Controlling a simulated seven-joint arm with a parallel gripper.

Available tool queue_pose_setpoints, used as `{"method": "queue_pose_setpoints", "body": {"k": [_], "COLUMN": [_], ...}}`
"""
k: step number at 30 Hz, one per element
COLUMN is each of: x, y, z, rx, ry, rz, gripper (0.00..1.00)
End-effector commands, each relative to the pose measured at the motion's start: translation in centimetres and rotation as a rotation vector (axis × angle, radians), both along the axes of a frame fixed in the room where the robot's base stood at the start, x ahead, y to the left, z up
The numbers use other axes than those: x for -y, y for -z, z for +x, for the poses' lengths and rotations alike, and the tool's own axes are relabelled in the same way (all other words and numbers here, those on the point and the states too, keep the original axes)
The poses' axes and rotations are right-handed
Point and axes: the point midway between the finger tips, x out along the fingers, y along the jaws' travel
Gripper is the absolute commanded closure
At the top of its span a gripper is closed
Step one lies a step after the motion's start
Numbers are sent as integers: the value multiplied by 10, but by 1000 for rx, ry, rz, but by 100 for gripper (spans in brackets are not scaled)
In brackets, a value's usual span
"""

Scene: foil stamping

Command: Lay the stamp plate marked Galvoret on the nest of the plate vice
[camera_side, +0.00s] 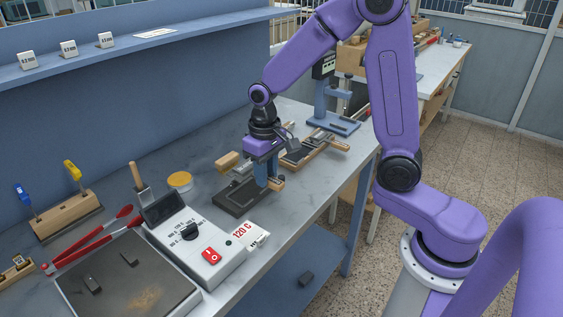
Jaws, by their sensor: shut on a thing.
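My gripper (268,173) points down over the bench, close above or at the right part of a dark, flat, tray-like fixture (232,207). I take this fixture to be the plate vice, but its nest is largely hidden by the gripper. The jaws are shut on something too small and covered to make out. A tan block shows beside the fingertips; I cannot tell whether it is held. No Galvoret marking is readable.
Red tongs (82,242), a tool rack (66,215) and a yellow-lidded tub (179,181) are left. A wooden-framed fixture (300,155) stands right.

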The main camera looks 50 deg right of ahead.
Motion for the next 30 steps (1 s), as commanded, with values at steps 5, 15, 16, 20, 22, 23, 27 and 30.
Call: {"method": "queue_pose_setpoints", "body": {"k": [5, 15, 16, 20, 22, 23, 27, 30], "x": [0, 0, 0, 0, 0, 0, 0, 0], "y": [-1, 5, 7, 15, 20, 22, 31, 38], "z": [1, 1, 1, 0, 0, 0, 0, 0], "rx": [3, 3, 2, 1, 2, 1, 1, 2], "ry": [1, 1, 0, 0, 0, 0, 0, 0], "rz": [1, 1, 0, 0, 0, 0, 0, 0], "gripper": [100, 100, 100, 100, 100, 100, 100, 100]}}
